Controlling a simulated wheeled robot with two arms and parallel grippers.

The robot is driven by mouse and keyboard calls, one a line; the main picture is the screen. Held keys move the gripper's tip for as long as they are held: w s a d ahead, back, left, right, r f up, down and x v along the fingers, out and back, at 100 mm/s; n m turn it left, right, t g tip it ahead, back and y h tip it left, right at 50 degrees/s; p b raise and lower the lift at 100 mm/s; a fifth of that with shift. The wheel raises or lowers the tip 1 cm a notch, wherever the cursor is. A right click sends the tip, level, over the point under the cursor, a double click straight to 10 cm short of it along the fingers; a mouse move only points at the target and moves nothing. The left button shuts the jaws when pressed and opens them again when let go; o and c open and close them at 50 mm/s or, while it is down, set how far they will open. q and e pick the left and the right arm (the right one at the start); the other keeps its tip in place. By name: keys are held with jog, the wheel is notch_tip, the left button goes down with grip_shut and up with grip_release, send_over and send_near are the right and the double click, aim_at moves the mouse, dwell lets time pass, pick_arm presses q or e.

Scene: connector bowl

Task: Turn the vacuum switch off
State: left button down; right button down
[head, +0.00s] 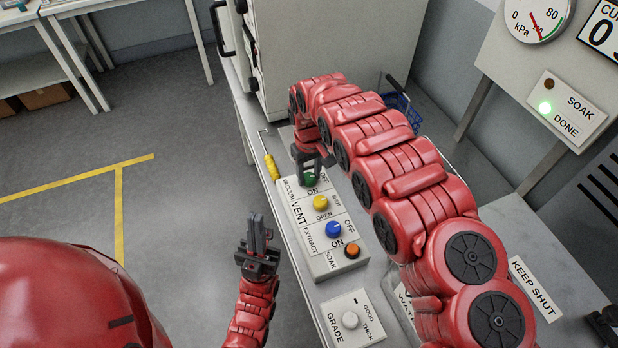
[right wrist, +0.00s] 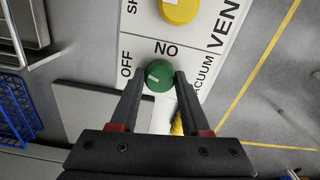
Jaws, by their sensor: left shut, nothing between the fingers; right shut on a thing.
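The vacuum switch is a green knob (right wrist: 160,76) on the white control panel, beside the word VACUUM. In the right wrist view a white mark on it points left, roughly toward the OFF side, with ON above it. My right gripper (right wrist: 158,82) is shut on the knob, one finger on each side. In the head view the green knob (head: 310,181) is partly covered by the right gripper (head: 308,172), at the panel's far end. My left gripper (head: 257,222) is shut and empty, raised left of the panel.
The panel also has a yellow VENT knob (head: 320,203), a blue EXTRACT knob (head: 333,229) and an orange SOAK button (head: 352,251). A yellow-handled tool (head: 271,167) lies by the panel. A GRADE box (head: 350,319) sits nearer.

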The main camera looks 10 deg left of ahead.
aim_at(309, 176)
jog(key=shift+n+b, duration=0.55)
jog(key=shift+n, duration=1.45)
jog(key=shift+c, duration=1.9)
grip_release()
notch_tip(309, 176, up, 18)
jog(key=b, duration=0.2)
jog(key=shift+f+b, duration=0.25)
jog(key=shift+b, duration=0.05)
